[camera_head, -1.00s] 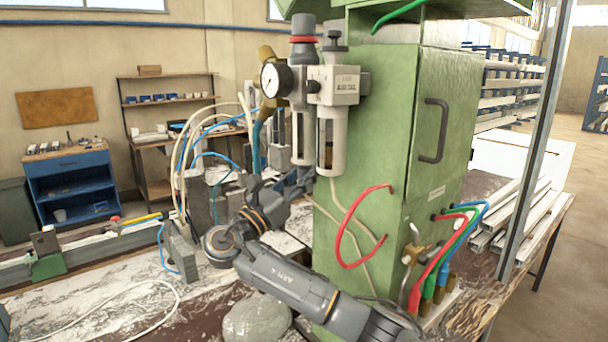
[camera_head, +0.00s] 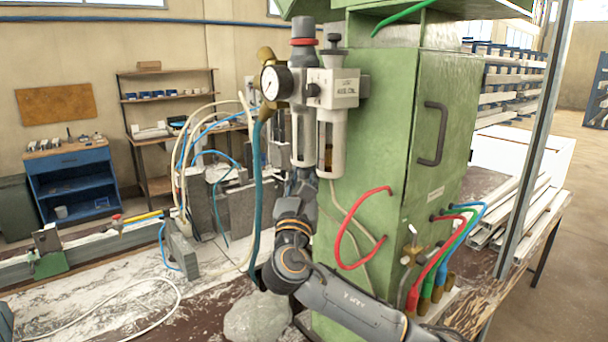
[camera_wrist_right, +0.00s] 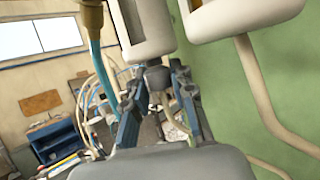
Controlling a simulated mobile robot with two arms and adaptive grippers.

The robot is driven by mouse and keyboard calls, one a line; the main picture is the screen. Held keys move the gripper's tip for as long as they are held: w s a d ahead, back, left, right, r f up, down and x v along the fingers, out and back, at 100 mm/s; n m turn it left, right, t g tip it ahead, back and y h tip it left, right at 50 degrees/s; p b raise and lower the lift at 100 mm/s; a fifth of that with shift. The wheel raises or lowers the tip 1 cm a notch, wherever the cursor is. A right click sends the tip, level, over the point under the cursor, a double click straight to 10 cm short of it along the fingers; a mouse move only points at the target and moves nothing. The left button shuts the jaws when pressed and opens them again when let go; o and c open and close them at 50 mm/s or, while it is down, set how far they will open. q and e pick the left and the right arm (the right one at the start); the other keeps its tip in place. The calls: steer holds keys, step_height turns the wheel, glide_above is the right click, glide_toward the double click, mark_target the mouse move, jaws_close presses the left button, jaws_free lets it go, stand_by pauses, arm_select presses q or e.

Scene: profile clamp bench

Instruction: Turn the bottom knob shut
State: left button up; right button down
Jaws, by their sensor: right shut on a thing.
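The air unit hangs on the green cabinet's left face. Its left bowl (camera_head: 304,140) is pale with a dark window. The bottom knob (camera_wrist_right: 157,77) is a small dark piece directly under that bowl in the right wrist view. My right gripper (camera_head: 302,176) comes up from below in the head view, its fingertips just under the bowl. In the right wrist view its two blue-grey fingers (camera_wrist_right: 157,84) stand on either side of the knob, shut on it. The fingers hide the knob in the head view. My left gripper is not in view.
The second bowl (camera_head: 331,145) hangs close to the right, and the green cabinet (camera_head: 390,150) stands right beside my gripper. A teal hose (camera_head: 257,190) hangs just left of my wrist. A red hose (camera_head: 342,235) loops from the cabinet. A round grey lump (camera_head: 255,318) lies below my arm.

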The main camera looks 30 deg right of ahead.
stand_by(0.5)
steer(key=c, duration=1.1)
jaws_free()
steer(key=v, duration=1.2)
steer(key=shift+d, duration=0.15)
